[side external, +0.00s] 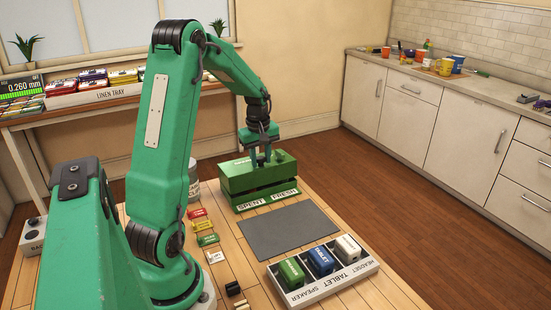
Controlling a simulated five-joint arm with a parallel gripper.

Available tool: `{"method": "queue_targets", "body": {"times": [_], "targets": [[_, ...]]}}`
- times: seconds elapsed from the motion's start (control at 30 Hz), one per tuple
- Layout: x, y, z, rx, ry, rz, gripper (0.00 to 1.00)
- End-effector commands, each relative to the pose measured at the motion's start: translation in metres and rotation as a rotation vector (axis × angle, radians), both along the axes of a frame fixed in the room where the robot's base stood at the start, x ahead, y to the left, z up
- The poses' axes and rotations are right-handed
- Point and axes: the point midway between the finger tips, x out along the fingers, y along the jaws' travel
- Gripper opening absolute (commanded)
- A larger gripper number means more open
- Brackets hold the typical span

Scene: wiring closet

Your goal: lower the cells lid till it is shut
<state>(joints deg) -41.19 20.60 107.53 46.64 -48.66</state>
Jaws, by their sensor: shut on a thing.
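The green cells box (262,198) stands on the wooden table at its far side, with SPENT and FRESH labels along its near edge. Its green cells lid (250,178) is over the box, and a dark gap shows between the lid and the box. My gripper (261,162) points down at the lid's top and is shut on the lid, with its two dark fingers close together. What lies inside the box is hidden by the lid, and the exact grip is too small to make out.
A grey mat (290,229) lies before the box. A tray (335,277) with green, blue and white blocks stands at the near right. Small coloured packs (203,226) lie left of the mat, and a grey canister (193,182) stands behind my arm. The mat is clear.

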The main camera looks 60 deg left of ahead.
Motion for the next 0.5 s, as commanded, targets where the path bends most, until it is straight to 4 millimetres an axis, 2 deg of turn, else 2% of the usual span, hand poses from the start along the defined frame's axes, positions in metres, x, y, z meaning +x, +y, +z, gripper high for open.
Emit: {"method": "queue_targets", "body": {"times": [0.03,0.2,0.23,0.3,0.5], "targets": [[0.0051,-0.0018,-0.0002,0.009,-0.011,-0.007,0.15],[0.0049,-0.0074,-0.0066,0.008,-0.012,-0.006,0.15],[0.0051,-0.0075,-0.0069,0.008,-0.012,-0.006,0.33],[0.0048,-0.0070,-0.0065,0.008,-0.012,-0.005,0.44],[0.0028,-0.0071,-0.0075,0.005,-0.008,-0.003,0.44]]}}
